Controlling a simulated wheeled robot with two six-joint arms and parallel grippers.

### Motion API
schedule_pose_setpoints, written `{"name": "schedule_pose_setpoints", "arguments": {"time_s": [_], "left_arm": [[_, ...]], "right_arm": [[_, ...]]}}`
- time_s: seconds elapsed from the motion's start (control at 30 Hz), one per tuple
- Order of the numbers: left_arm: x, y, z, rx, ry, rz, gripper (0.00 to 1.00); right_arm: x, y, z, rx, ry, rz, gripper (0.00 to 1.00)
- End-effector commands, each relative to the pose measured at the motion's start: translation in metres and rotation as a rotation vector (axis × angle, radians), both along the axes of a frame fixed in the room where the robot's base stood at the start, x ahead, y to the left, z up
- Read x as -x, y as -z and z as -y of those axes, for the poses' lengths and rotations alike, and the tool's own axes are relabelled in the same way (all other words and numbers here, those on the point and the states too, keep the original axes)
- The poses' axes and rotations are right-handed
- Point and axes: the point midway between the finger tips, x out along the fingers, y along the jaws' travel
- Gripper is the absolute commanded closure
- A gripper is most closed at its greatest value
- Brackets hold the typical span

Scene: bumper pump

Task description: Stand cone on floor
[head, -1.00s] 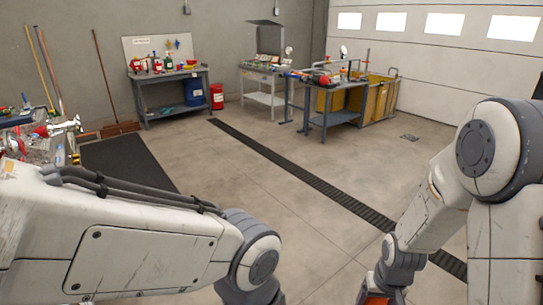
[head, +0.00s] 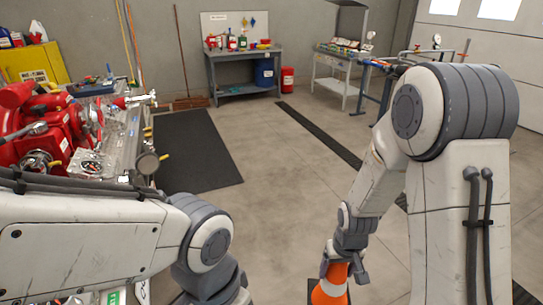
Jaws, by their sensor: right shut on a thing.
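An orange and white cone (head: 330,287) shows at the bottom of the head view, close to upright, with part of a dark base at the lower edge. My right gripper (head: 340,268) is shut on the cone's upper part from above. The cone's bottom is cut off by the picture edge, so I cannot tell whether it touches the floor (head: 285,200). My left arm comes in from the left and bends down at the bottom; its gripper is out of the picture.
A workbench (head: 133,125) with red pump equipment (head: 45,125) stands at the left. A black mat (head: 197,150) and a dark floor grating (head: 320,135) lie on the floor. Benches (head: 243,72) stand at the back. The middle floor is clear.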

Motion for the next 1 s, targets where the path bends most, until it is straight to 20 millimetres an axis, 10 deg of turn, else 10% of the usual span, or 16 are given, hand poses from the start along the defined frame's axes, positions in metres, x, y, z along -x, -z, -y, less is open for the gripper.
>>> {"name": "schedule_pose_setpoints", "arguments": {"time_s": [1.0], "left_arm": [[0.000, 0.218, 0.000, 0.000, 0.000, 0.000, 0.50]], "right_arm": [[-0.003, 0.235, 0.016, -0.015, -0.042, -0.001, 1.00]]}}
